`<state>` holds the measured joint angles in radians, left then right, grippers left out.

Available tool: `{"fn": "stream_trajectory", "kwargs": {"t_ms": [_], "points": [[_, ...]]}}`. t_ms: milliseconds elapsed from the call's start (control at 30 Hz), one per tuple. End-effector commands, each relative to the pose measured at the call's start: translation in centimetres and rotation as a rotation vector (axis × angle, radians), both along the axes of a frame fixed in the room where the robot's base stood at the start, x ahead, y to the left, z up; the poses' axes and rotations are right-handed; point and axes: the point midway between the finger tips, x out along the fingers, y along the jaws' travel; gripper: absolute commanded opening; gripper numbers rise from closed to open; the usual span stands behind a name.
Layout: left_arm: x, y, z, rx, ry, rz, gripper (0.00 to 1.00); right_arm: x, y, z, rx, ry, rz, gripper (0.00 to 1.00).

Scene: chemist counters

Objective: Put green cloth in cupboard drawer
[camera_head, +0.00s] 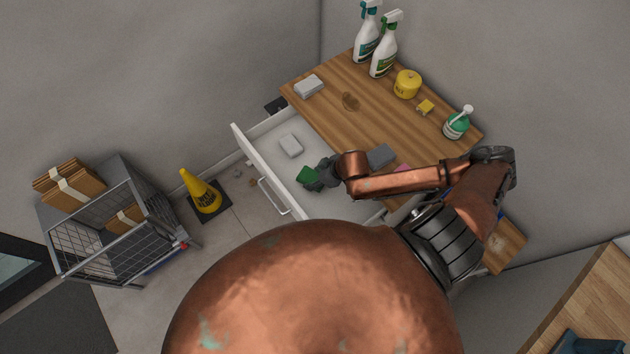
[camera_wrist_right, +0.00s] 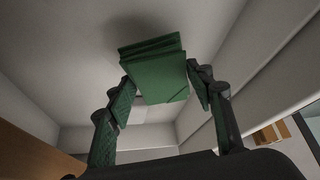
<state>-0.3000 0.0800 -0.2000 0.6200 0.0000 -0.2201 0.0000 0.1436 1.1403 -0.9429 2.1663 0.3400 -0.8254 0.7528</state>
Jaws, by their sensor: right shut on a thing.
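The green cloth (camera_head: 307,175) is a small folded bundle held over the inside of the open white drawer (camera_head: 265,168) in the head view. My right gripper (camera_head: 317,175) is shut on it. In the right wrist view the folded cloth (camera_wrist_right: 160,78) sits between the two fingertips (camera_wrist_right: 157,82), with the drawer's pale floor and walls beyond it. A white folded cloth (camera_head: 290,145) lies in the drawer. I cannot tell whether the green cloth touches the drawer floor. My left gripper is not in view.
The wooden counter top (camera_head: 385,118) carries spray bottles (camera_head: 384,52), a yellow container (camera_head: 407,84), a pump bottle (camera_head: 456,123) and a grey block (camera_head: 381,156). A wire cart (camera_head: 110,235) and a yellow cone (camera_head: 202,192) stand on the floor at left.

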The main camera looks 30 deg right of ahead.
Motion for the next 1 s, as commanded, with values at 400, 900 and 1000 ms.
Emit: {"fn": "stream_trajectory", "kwargs": {"t_ms": [400,900,1000], "points": [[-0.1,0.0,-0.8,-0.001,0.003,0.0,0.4,0.0,0.0,-4.3,0.0,0.0,0.0,0.29],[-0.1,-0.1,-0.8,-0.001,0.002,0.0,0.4,0.0,0.0,-4.4,0.0,-0.001,0.0,0.61],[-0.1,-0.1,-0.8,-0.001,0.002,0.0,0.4,0.0,0.0,-4.4,0.0,-0.001,0.0,0.66]]}}
